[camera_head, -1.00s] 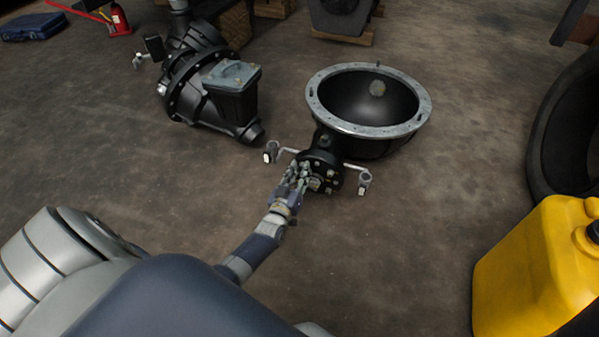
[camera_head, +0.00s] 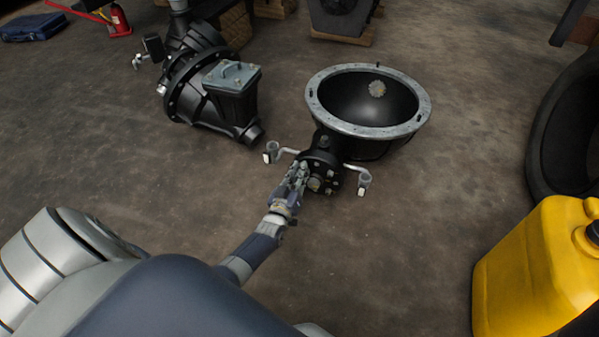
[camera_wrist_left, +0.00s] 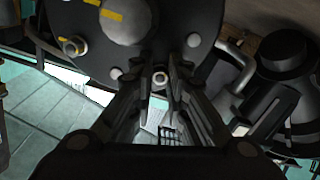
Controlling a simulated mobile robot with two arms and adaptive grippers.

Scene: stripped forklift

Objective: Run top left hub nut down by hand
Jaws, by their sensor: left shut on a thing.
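The black round hub (camera_head: 324,168) is on the near side of the large bowl-shaped housing (camera_head: 367,100), with several light bolt heads or nuts around its face. My left gripper (camera_head: 301,166) reaches its upper left part. In the left wrist view, the dark hub face (camera_wrist_left: 75,20) fills the top, with a pale centre cap (camera_wrist_left: 127,20) marked yellow. A small pale nut (camera_wrist_left: 160,78) sits between the fingertips of my left gripper (camera_wrist_left: 160,84), which is shut on it. How far the nut sits on its stud I cannot tell. My right gripper is not in view.
Bent metal arms with ends (camera_head: 271,152) (camera_head: 364,182) stick out on both sides of the hub. A black gear unit (camera_head: 205,85) stands at the left back. A yellow canister (camera_head: 530,275) and a tyre (camera_head: 565,135) are at right. The floor between is clear.

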